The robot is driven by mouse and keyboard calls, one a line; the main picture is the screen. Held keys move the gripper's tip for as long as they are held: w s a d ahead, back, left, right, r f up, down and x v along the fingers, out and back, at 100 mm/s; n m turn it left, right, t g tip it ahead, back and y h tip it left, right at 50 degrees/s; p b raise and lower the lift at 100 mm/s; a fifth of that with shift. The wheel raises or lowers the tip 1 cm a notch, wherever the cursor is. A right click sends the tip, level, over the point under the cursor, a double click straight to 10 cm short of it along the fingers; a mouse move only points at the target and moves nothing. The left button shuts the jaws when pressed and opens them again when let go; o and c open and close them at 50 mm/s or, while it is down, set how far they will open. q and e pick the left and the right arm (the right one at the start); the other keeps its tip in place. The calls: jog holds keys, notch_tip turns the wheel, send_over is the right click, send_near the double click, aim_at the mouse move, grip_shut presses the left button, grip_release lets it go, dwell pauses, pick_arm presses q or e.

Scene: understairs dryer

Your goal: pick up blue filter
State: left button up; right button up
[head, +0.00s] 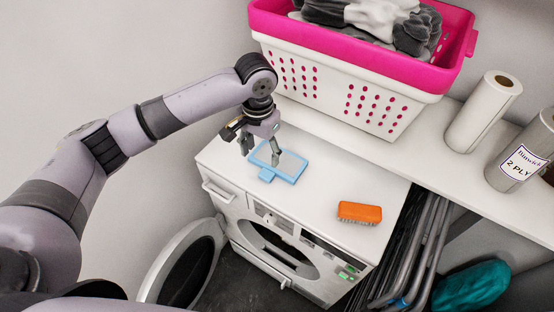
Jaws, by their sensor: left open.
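The blue filter (290,173) is a flat, light blue frame with a greyish panel and a small tab at its front left. It lies on the white top of the dryer (322,196), near the back left. My left gripper (260,155) is open, fingers pointing down, above the filter's back left part. A finger overlaps the filter in the picture; I cannot tell whether it touches. My right gripper is not in view.
An orange brush (359,212) lies on the dryer's right side. A pink and white laundry basket (350,90) and a paper roll (484,112) stand on the shelf behind. The dryer's round door (184,264) hangs open at the front left. Folded racks (415,245) stand at right.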

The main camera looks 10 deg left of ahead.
pick_arm(q)
send_over(263, 177)
notch_tip(263, 177, down, 5)
jog(key=shift+s+f+p, duration=0.1)
jog(key=shift+p, duration=0.25)
notch_tip(263, 177, down, 5)
jog(key=shift+d+r+p, duration=0.1)
jog(key=shift+r+p, duration=0.05)
jog(key=shift+p, duration=0.65)
jog(key=shift+f, duration=0.3)
jog(key=shift+c, duration=0.3)
grip_shut()
